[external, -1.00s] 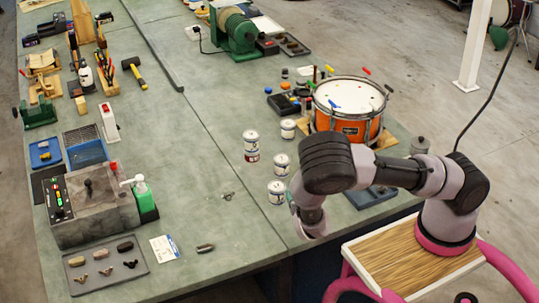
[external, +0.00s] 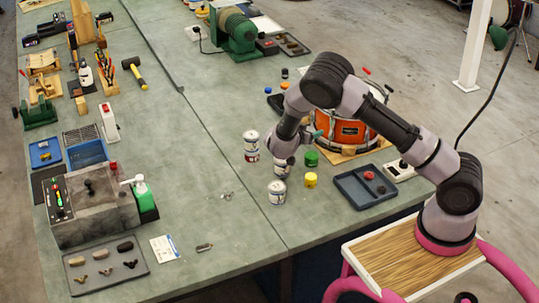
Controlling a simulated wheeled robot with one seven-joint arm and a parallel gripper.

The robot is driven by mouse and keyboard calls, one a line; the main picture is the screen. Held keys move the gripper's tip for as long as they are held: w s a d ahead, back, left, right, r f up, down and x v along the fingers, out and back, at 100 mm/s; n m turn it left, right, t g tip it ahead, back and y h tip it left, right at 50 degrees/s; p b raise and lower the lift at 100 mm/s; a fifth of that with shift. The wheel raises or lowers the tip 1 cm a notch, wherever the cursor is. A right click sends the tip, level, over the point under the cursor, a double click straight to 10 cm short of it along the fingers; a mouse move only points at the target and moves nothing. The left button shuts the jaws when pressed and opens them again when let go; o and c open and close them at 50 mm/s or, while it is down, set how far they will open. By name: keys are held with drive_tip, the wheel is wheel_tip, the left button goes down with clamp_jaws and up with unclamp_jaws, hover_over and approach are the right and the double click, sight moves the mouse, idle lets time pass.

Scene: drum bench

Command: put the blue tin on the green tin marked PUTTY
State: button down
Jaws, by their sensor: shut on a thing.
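My gripper (external: 283,158) points down at the tins in the middle of the bench and is closed around a pale tin (external: 280,172). The gripper partly covers this tin, and its colour band and marking are too small to read. Another white-labelled tin (external: 277,193) stands just in front, apart from the held one. A white tin with a red lower part (external: 251,147) stands to the left. A small green container (external: 311,158) stands to the right; I cannot tell whether it is the PUTTY tin. No PUTTY lettering is readable.
A small yellow container (external: 311,180) stands near the green one. A blue-grey tray (external: 364,187) and an orange drum (external: 350,132) lie to the right. A small metal part (external: 227,196) lies left of the tins.

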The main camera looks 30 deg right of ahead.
sight(311, 159)
drive_tip(key=w+d+m+g, duration=0.1)
drive_tip(key=w+d+g, duration=0.1)
drive_tip(key=d, duration=0.2)
drive_tip(key=shift+t+h, duration=0.3)
drive_tip(key=shift+h, duration=0.2)
drive_tip(key=shift+w+d+f, duration=0.1)
drive_tip(key=shift+f, duration=2.2)
drive_tip(key=shift+w+d+f, duration=0.1)
drive_tip(key=shift+f, duration=2.15)
drive_tip(key=shift+f, duration=0.15)
drive_tip(key=shift+c, duration=0.4)
unclamp_jaws()
